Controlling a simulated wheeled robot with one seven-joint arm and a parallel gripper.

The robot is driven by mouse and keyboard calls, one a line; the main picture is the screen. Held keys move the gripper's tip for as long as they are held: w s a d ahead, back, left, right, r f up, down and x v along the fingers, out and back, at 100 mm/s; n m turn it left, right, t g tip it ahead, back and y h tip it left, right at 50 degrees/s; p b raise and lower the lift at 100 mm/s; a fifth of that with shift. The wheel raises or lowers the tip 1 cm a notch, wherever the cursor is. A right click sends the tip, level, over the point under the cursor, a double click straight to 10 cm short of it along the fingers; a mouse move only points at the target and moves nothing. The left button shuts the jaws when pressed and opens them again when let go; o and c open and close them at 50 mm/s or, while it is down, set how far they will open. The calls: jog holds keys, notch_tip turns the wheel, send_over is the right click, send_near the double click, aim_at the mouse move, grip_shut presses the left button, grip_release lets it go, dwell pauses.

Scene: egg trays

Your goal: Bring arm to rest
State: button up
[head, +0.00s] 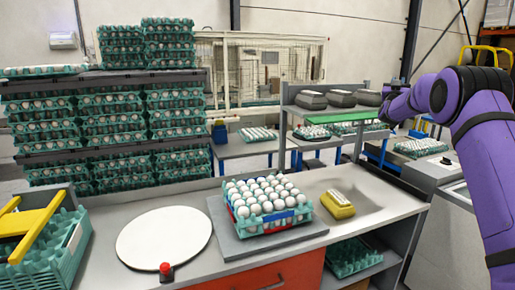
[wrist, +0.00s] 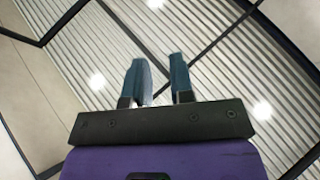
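My purple arm (head: 485,130) is raised at the right side of the head view, above the counter's right end. In the wrist view my gripper (wrist: 161,82) points up at the ceiling. Its two blue-grey fingers stand apart with nothing between them. In the head view the gripper itself is not clearly seen.
An egg tray (head: 243,222) full of white eggs sits on a grey board (head: 300,236) on the counter. A white round plate (head: 165,238), a red button (head: 165,267) and a yellow sponge-like block (head: 337,211) are nearby. A shelf (head: 326,112) stands behind. Stacked egg trays (head: 110,130) fill the left.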

jog(key=s+a+r+n+g+y, duration=0.1)
jog(key=s+a+r+n+y, duration=0.2)
jog(key=s+a+r+y, duration=0.5)
jog(key=s+a+n+g+y, duration=0.1)
jog(key=s+a+g+y, duration=0.1)
jog(key=s+a, duration=0.5)
jog(key=s+a+n+g+y, duration=0.1)
jog(key=s+a+g+y, duration=0.15)
jog(key=s, duration=0.85)
jog(key=s+a+f+g, duration=0.2)
jog(key=s+f, duration=0.4)
jog(key=s, duration=0.8)
jog(key=s+a+f+g, duration=0.2)
jog(key=s+f+g, duration=0.2)
jog(key=s, duration=0.9)
jog(key=s+a+f+n+g, duration=0.1)
jog(key=s+a+f+g, duration=0.2)
jog(key=s+f, duration=0.5)
jog(key=s+g+y, duration=0.1)
jog(key=s, duration=0.5)
jog(key=shift+s+f, duration=0.15)
jog(key=shift+s, duration=0.15)
